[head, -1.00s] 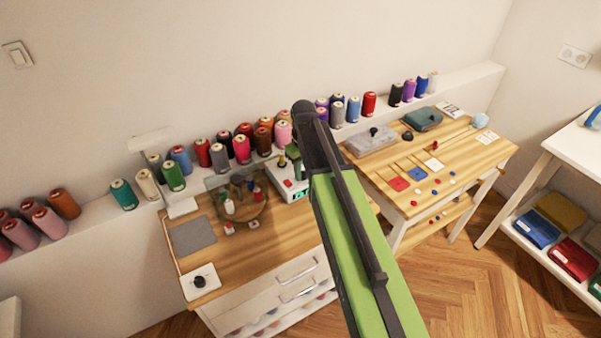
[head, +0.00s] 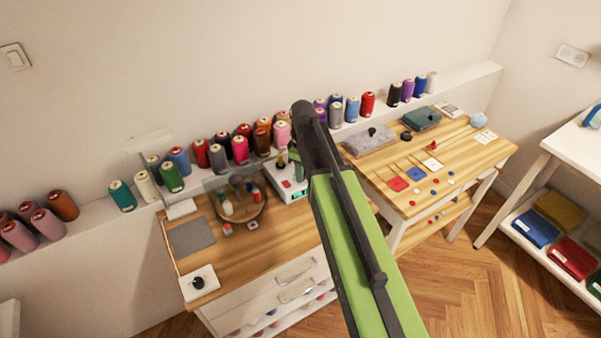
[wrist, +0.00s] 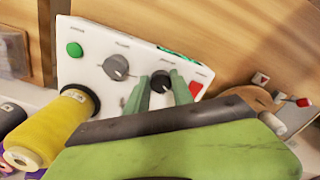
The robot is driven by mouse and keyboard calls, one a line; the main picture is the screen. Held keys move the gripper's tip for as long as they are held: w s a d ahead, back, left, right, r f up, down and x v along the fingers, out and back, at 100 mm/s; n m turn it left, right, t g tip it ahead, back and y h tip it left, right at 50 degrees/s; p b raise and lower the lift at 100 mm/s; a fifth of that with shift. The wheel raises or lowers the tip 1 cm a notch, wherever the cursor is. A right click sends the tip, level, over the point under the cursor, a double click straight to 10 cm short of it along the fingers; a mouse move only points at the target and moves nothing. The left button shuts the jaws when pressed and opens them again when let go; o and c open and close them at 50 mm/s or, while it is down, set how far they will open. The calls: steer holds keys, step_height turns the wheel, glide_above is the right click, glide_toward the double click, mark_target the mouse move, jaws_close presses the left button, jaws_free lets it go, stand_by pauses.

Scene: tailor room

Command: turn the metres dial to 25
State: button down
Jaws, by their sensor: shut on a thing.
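The white control box (wrist: 95,62) has a green button (wrist: 75,49), a grey dial (wrist: 116,67), a black dial (wrist: 160,82), a red button (wrist: 196,89) and a green display (wrist: 172,52) partly cut off at its edge. The labels are too small to read, so I cannot tell which dial is metres or its setting. My gripper (wrist: 161,92) has its green fingers on either side of the black dial and is shut on it. In the head view the box (head: 289,194) stands on the left wooden table, partly hidden by my arm.
A round wooden tray (head: 241,218) with small spools is left of the box. Several thread spools line the wall ledge. A second table (head: 425,205) with fabric squares is to the right.

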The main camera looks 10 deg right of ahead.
steer(key=shift+a, duration=0.2)
steer(key=c, duration=1.1)
jaws_free()
steer(key=shift+c, duration=0.2)
steer(key=shift+o, duration=0.2)
step_height(320, 180, up, 18)
steer(key=p, duration=1.7)
steer(key=shift+f, duration=0.25)
steer(key=shift+d, duration=0.1)
